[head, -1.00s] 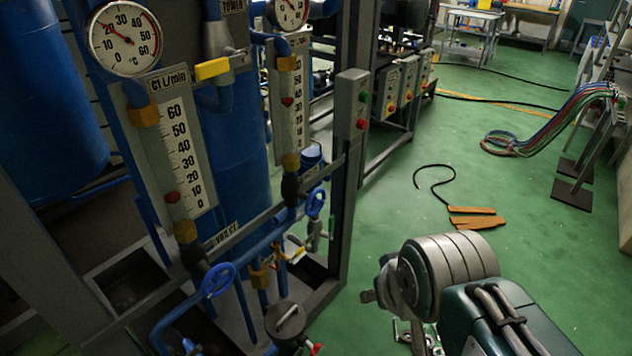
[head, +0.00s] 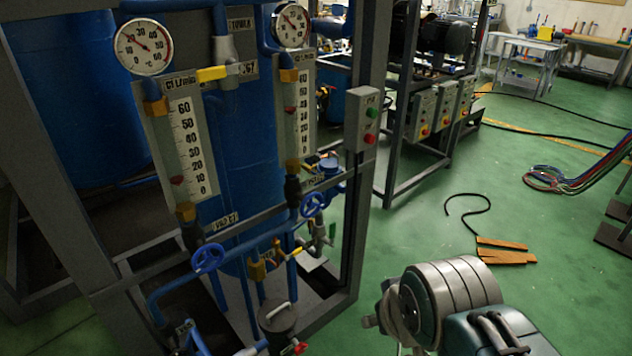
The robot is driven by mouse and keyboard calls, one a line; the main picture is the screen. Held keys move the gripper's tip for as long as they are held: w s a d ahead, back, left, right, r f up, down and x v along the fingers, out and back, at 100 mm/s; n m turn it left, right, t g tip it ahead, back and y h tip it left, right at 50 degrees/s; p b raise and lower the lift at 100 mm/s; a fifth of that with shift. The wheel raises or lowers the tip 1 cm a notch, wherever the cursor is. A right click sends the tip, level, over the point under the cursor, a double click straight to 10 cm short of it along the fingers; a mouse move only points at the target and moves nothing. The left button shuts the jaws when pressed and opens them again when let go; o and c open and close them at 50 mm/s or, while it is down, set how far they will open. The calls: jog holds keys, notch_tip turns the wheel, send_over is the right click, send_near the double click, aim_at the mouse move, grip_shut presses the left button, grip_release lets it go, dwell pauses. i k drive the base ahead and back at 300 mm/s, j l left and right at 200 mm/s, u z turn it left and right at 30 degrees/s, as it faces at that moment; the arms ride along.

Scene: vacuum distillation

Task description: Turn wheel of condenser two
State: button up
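Two blue handwheels sit on the blue pipes at the front of the rig. One wheel (head: 207,258) is at the lower left, below a flow scale (head: 188,145). The other wheel (head: 313,204) is farther right, near the frame post. I cannot tell from the labels which one belongs to condenser two. My arm's grey joint and dark green link are at the lower right, apart from both wheels. Only a small light part, perhaps of my gripper (head: 402,348), shows under the joint at the bottom edge. Its fingers cannot be made out.
A grey frame post (head: 357,230) with a button box (head: 362,120) stands between the wheels and my arm. A lidded pot (head: 277,318) is low in front. Green floor (head: 420,235) is open to the right, with a black cable (head: 468,205) and orange boards (head: 505,250).

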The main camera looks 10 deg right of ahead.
aim_at(311, 204)
jog(key=i+l, duration=0.9)
jog(key=i+l+z, duration=0.05)
